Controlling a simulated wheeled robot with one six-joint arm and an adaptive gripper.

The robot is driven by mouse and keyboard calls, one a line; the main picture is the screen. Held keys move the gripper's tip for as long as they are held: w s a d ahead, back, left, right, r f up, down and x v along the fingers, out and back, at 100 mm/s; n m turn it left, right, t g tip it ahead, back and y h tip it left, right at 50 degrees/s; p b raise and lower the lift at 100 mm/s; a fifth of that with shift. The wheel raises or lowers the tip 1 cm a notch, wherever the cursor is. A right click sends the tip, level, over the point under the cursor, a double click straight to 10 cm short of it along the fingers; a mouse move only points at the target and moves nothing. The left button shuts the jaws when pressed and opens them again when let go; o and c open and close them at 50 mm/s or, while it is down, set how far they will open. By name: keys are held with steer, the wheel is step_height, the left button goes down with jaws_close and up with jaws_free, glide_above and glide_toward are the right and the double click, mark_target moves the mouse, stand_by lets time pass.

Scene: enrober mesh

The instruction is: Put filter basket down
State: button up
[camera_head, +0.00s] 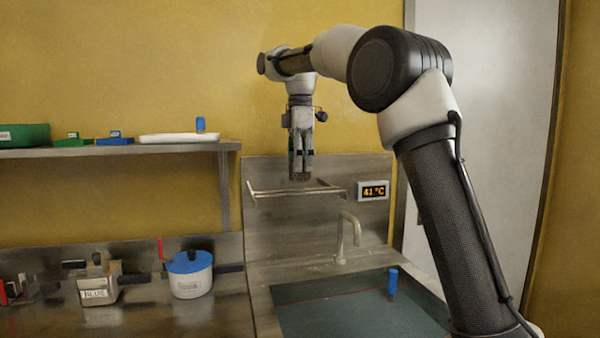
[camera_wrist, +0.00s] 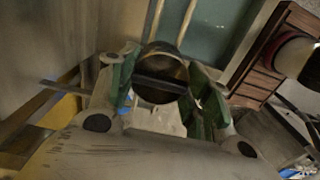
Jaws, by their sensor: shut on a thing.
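The filter basket (camera_head: 300,177) is a small dark cup held low between my fingertips, partly hidden by them in the head view. In the wrist view the basket (camera_wrist: 160,72) shows as a dark round rim with a bar across it, between the green finger pads. My gripper (camera_head: 301,166) points straight down and is shut on the basket, in front of the steel splashback. The basket appears just above or at the wire rack (camera_head: 262,192) on the wall. I cannot tell whether they touch.
A tap (camera_head: 348,235) stands below the rack, behind a teal basin (camera_head: 330,305) with a blue cylinder (camera_head: 392,282). A temperature display (camera_head: 373,191) reads 41 °C. A blue-lidded pot (camera_head: 190,280) is on the left counter. A shelf (camera_head: 180,148) is at upper left.

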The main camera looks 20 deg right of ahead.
steer(key=shift+f, duration=1.35)
steer(key=o, duration=1.1)
steer(key=shift+f, duration=0.15)
